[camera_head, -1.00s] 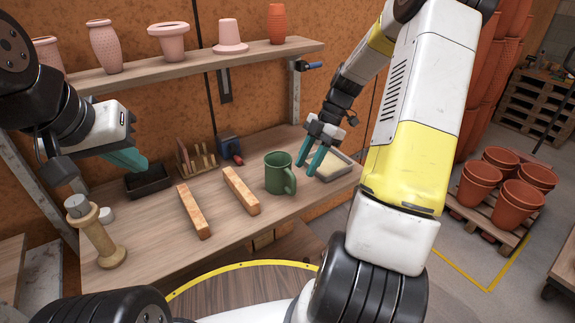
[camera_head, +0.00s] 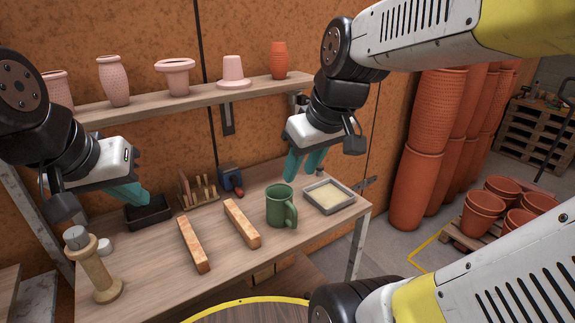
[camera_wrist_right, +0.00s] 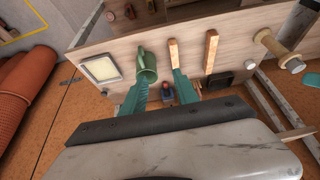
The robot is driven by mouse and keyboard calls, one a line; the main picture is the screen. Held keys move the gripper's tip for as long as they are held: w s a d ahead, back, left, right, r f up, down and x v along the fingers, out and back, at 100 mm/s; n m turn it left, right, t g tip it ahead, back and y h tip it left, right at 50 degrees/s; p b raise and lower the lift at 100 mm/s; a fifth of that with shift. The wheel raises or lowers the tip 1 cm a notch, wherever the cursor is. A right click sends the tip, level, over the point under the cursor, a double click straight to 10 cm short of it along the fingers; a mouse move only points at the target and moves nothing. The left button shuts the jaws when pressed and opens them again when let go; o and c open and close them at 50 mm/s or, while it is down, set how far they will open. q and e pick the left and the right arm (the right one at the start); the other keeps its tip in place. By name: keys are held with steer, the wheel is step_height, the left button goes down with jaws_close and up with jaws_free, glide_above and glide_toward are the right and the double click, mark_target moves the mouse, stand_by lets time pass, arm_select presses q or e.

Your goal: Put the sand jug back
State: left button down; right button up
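The green jug (camera_head: 280,205) stands upright on the workbench (camera_head: 150,265), its handle towards the right and front. It also shows in the right wrist view (camera_wrist_right: 147,70), just beyond one fingertip. My right gripper (camera_head: 304,165) is above and behind the jug; the wrist view shows its two teal fingers (camera_wrist_right: 160,85) spread apart with nothing between them. A grey tray of pale sand (camera_head: 329,196) lies right of the jug. My left gripper (camera_head: 130,194) hangs over the bench's left side by a dark tray; its fingers overlap, so their opening is unclear.
Two speckled bars (camera_head: 193,243) (camera_head: 241,222) lie left of the jug. A dark tray (camera_head: 148,211), a tool rack (camera_head: 198,192), a blue device (camera_head: 230,180) and a wooden spool (camera_head: 97,270) also stand there. A shelf (camera_head: 200,100) of pots runs above.

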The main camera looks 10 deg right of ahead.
steer(key=s+m, duration=0.1)
steer(key=s+m+t, duration=0.1)
steer(key=s+m, duration=0.1)
steer(key=shift+a+r+m+t, duration=0.3)
steer(key=shift+a+r, duration=0.05)
steer(key=shift+a, duration=0.05)
stand_by(0.9)
